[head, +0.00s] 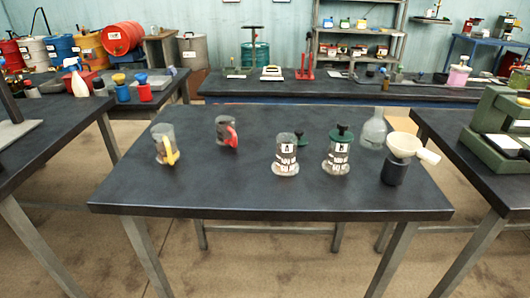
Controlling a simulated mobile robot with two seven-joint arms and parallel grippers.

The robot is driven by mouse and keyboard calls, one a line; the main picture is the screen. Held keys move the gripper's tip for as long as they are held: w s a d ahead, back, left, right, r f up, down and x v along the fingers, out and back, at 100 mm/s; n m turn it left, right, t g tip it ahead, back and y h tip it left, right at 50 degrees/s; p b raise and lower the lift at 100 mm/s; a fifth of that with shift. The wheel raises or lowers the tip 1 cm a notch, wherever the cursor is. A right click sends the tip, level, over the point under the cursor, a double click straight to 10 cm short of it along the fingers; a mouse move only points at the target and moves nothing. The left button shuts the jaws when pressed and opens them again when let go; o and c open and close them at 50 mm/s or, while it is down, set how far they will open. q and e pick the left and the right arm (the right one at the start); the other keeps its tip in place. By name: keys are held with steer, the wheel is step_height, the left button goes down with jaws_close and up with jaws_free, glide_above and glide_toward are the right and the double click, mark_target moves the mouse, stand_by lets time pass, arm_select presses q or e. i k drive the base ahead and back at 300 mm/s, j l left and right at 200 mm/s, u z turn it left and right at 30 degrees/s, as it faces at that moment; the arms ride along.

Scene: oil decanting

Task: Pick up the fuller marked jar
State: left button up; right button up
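Two clear marked jars stand upright on the dark table (230,190). The left marked jar (286,165) has a white label that looks like "A" and no lid on top. The right marked jar (337,161) has a white label I cannot read surely and a dark green knobbed lid (344,132) on top. Another green lid (302,139) shows just behind and right of the left jar. Both have dark and white markings low on the side; I cannot tell which is fuller. Neither gripper is in view.
A clear jug with a yellow handle (171,158) and one with a red handle (232,134) stand at left. A glass flask (374,132) and a pale funnel (403,146) on a black holder (393,172) stand right. The table's front and centre are clear.

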mark_target(286, 163)
steer(key=k+l+u, duration=0.1)
steer(key=u, duration=0.25)
steer(key=k+l+u, duration=0.1)
steer(key=u, duration=0.25)
steer(key=k+l+u, duration=0.1)
steer(key=u, duration=0.25)
steer(key=k+l, duration=0.05)
steer(key=l, duration=0.05)
